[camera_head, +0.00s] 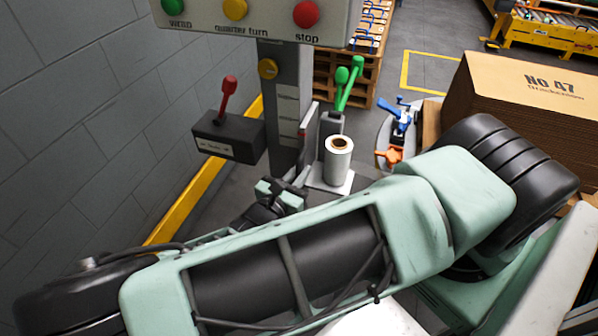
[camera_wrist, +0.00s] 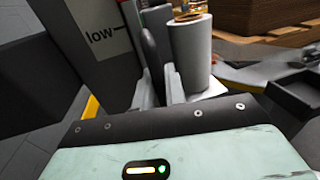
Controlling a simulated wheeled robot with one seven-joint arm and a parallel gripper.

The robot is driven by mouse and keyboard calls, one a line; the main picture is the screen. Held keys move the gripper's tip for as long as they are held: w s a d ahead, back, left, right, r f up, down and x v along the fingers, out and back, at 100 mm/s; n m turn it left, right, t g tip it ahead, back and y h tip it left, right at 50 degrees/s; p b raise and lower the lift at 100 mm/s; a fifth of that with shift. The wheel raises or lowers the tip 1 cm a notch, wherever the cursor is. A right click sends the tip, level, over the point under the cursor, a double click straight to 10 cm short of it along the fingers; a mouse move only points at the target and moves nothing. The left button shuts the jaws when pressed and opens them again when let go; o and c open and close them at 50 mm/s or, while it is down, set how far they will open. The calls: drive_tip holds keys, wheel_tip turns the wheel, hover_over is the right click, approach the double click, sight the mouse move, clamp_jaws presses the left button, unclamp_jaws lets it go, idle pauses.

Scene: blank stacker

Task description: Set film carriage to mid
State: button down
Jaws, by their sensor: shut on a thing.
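The film carriage (camera_head: 329,184) is a pale plate with an upright bracket, low beside the grey post (camera_head: 283,100). A white film roll (camera_head: 338,162) stands upright on it; the roll also shows in the wrist view (camera_wrist: 190,55). The post has several pale labels; one reading "low" (camera_wrist: 102,36) is close to the carriage in the wrist view. My gripper (camera_head: 294,187) is at the carriage's near left side, shut on part of it. My own arm and wrist hide most of the contact.
A control panel (camera_head: 255,22) with green, yellow and red buttons tops the post. A dark box with a red lever (camera_head: 228,98) juts left. Green levers (camera_head: 347,85) stand behind the roll. Blue and orange clamps (camera_head: 396,137) and stacked cartons (camera_head: 520,92) are right. A wall closes the left.

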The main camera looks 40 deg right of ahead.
sight(298, 167)
wheel_tip(298, 167, up, 3)
drive_tip(key=shift+r+p, duration=0.1)
drive_tip(key=shift+p, duration=0.95)
drive_tip(key=shift+f, duration=0.2)
drive_tip(key=c, duration=1.5)
unclamp_jaws()
drive_tip(key=shift+c, duration=0.2)
drive_tip(key=shift+a, duration=0.1)
drive_tip(key=v, duration=1.7)
drive_tip(key=shift+b, duration=0.4)
drive_tip(key=shift+s+a, duration=0.15)
